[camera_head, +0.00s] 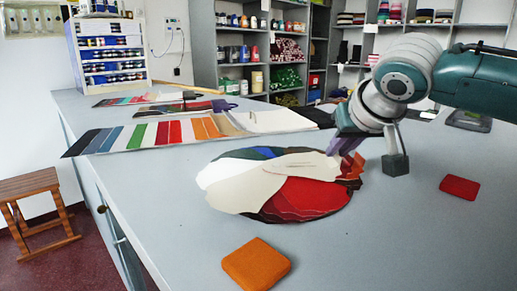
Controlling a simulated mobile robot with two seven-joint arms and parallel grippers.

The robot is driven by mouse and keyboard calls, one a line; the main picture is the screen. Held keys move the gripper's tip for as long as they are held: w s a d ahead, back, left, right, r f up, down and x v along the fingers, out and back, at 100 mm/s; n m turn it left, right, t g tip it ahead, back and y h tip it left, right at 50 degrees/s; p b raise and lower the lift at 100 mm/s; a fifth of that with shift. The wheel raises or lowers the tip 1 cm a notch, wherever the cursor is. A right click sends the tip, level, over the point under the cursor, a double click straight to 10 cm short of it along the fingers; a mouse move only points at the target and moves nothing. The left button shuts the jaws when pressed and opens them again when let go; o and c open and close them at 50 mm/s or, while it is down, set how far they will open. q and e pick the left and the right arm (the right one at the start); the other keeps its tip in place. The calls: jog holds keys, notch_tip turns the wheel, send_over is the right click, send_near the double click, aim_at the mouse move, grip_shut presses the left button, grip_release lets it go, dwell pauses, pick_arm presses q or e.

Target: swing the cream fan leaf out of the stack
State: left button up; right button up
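A fan-shaped stack of coloured leaves lies spread on the grey counter in the middle of the head view. The cream fan leaf (240,190) is on its left side, with a pale strip reaching right across the top. Red leaves (312,196) show at the lower right, and blue and green edges show at the back. My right gripper (368,152) is over the right end of the stack, its fingers apart, one a dark grey block just right of the leaves. A purple piece shows beside the other finger; whether they touch is unclear. My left gripper is out of view.
An orange block (256,264) lies in front of the stack, and a red block (459,187) to the right. A colour swatch card (165,134) lies behind. A small paint rack (108,52) stands at back left. The counter's left front is clear.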

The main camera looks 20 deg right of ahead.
jog(key=shift+w+f, duration=0.3)
jog(key=shift+d, duration=0.1)
grip_shut()
dwell(1.3)
